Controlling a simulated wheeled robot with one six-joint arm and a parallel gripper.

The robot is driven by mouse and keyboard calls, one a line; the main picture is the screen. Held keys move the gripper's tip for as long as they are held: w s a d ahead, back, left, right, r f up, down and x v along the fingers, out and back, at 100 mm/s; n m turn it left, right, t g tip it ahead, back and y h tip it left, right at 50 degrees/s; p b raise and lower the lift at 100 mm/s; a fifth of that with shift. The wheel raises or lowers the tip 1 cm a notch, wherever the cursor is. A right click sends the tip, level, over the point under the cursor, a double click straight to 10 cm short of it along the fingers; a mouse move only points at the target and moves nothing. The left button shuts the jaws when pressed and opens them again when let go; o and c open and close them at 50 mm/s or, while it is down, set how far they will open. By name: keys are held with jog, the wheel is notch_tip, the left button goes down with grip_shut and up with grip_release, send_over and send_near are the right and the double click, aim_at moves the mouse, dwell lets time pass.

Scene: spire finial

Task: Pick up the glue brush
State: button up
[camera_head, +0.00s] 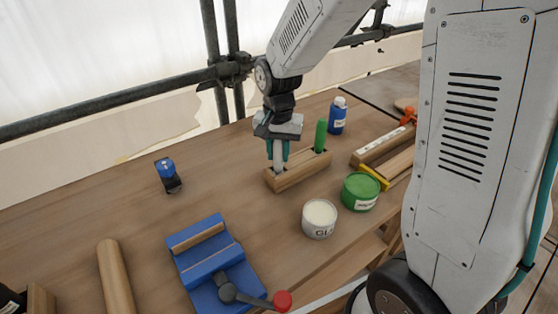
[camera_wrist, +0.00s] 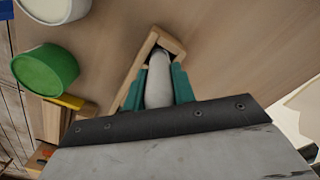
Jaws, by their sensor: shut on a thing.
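The glue brush (camera_head: 278,157), seen as a pale grey-white handle, stands upright in a slot of the wooden holder (camera_head: 302,174). Its lower end is hidden in the holder, so no bristles show. My gripper (camera_head: 277,150) comes down from above, with its teal fingers shut on the pale handle. In the wrist view the handle (camera_wrist: 158,78) sits between the two teal fingers of my gripper (camera_wrist: 158,90), over the holder (camera_wrist: 136,73). A green handle (camera_head: 320,136) stands in the same holder, to the right and apart from my fingers.
An open white glue pot (camera_head: 319,219) and a green tin (camera_head: 360,192) stand in front of the holder. A blue bottle (camera_head: 338,115) stands behind right. A blue clamp-like fixture (camera_head: 213,262) lies front left.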

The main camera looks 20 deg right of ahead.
notch_tip(320, 180, up, 10)
dwell(0.6)
dwell(2.0)
